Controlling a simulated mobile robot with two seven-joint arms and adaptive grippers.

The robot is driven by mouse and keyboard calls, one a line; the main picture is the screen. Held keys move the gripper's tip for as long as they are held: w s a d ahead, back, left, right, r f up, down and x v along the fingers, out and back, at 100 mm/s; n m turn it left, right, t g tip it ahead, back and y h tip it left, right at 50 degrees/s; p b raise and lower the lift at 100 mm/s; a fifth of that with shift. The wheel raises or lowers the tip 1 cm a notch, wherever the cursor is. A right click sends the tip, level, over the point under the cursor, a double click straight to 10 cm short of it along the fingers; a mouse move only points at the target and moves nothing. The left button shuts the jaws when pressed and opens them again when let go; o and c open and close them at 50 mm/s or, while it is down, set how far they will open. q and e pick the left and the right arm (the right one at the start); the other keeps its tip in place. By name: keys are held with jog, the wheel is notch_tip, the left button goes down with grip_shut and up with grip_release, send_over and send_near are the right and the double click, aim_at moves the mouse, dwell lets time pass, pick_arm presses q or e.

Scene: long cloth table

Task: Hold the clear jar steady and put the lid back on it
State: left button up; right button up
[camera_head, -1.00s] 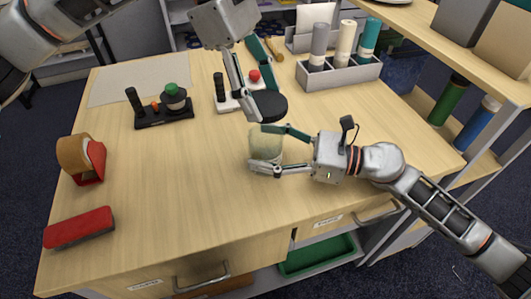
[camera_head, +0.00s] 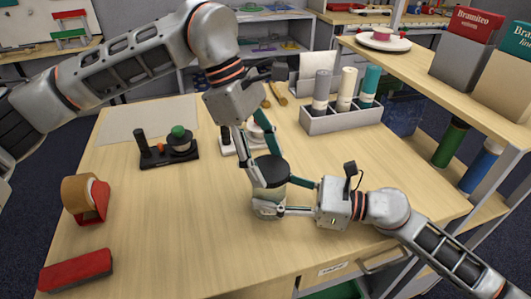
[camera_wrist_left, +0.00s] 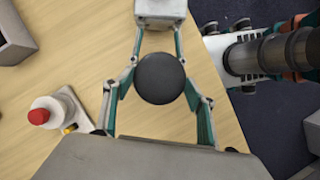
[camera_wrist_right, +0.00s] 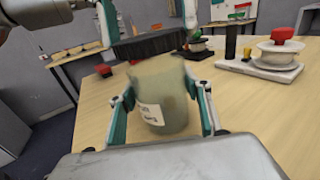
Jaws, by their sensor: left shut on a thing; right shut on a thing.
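The clear jar (camera_head: 268,209) stands upright near the table's front edge; in the right wrist view it is pale and cloudy with a white label (camera_wrist_right: 151,114). My right gripper (camera_head: 271,197) is shut around its sides. My left gripper (camera_head: 268,172) is shut on the dark round lid (camera_head: 271,169) from above. In the left wrist view the lid (camera_wrist_left: 160,78) hides the jar's mouth. In the right wrist view the lid (camera_wrist_right: 150,45) is over the jar's top, slightly tilted and offset left. I cannot tell whether it touches the rim.
A black stand with a green-topped spool (camera_head: 180,140) and a white stand (camera_head: 228,146) are behind. A grey holder with rolls (camera_head: 341,117) is back right. The table's middle-left is clear.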

aim_at(268, 163)
dwell(0.5)
pick_arm(q)
jog(key=shift+f, duration=0.85)
jog(key=shift+f, duration=0.55)
jog(key=m, duration=0.2)
jog(key=m+g+y, duration=0.1)
jog(key=m, duration=0.3)
jog(key=shift+w+d+g+y, duration=0.2)
jog(key=shift+d+g+y, duration=0.1)
jog(key=shift+g, duration=0.1)
jog(key=m+y, duration=0.1)
jog(key=m, duration=0.3)
jog(key=shift+d+g, duration=0.1)
jog(key=shift+g, duration=0.3)
jog(key=m+y, duration=0.1)
jog(key=m, duration=0.2)
jog(key=shift+m+y, duration=0.3)
jog(key=o, duration=0.7)
jog(key=shift+o, duration=0.2)
